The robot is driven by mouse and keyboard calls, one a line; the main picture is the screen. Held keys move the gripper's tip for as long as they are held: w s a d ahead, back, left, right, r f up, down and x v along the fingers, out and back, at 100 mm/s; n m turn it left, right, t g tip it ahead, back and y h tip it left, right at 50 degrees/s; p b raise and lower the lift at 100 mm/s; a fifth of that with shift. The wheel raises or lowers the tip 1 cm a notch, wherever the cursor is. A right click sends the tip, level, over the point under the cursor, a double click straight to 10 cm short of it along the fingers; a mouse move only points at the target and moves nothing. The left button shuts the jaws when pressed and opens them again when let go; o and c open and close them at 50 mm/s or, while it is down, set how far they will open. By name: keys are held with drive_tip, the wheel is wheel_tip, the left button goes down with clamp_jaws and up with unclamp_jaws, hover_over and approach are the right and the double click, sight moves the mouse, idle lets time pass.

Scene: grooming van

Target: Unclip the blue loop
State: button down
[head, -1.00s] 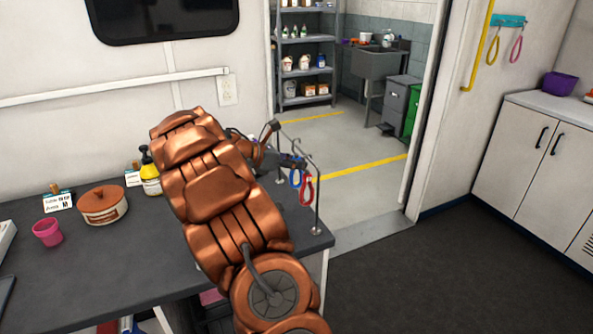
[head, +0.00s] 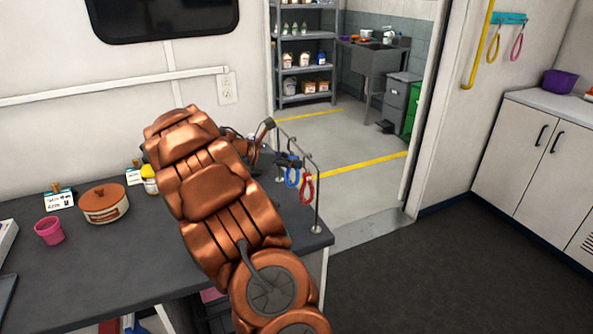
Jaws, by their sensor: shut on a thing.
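The blue loop (head: 292,178) hangs at the metal rail (head: 317,190) on the right end of the dark table. A red loop (head: 307,189) hangs just right of it. My gripper (head: 286,161) is at the top of the blue loop, shut on it. My copper arm hides much of the gripper. The picture is too small to show whether the blue loop's clip still touches the rail.
On the dark table (head: 100,255) stand a brown lidded pot (head: 103,204), a pink cup (head: 49,231) and a yellow bottle (head: 150,181) partly behind my arm. The doorway and dark floor right of the table are clear.

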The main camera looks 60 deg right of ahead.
drive_tip(key=shift+w+a+p, duration=0.25)
drive_tip(key=shift+w+a, duration=0.2)
drive_tip(key=shift+a, duration=0.2)
drive_tip(key=shift+w+a+p, duration=0.25)
drive_tip(key=shift+w+a, duration=0.15)
drive_tip(key=shift+a, duration=0.2)
drive_tip(key=shift+a, duration=0.1)
drive_tip(key=shift+w+a, duration=0.1)
drive_tip(key=shift+f+p+v, duration=0.15)
drive_tip(key=shift+p+v, duration=0.4)
drive_tip(key=shift+v, duration=0.4)
drive_tip(key=shift+f+p+v, duration=0.2)
drive_tip(key=shift+p+v, duration=0.3)
drive_tip(key=shift+v, duration=0.5)
drive_tip(key=shift+a, duration=0.1)
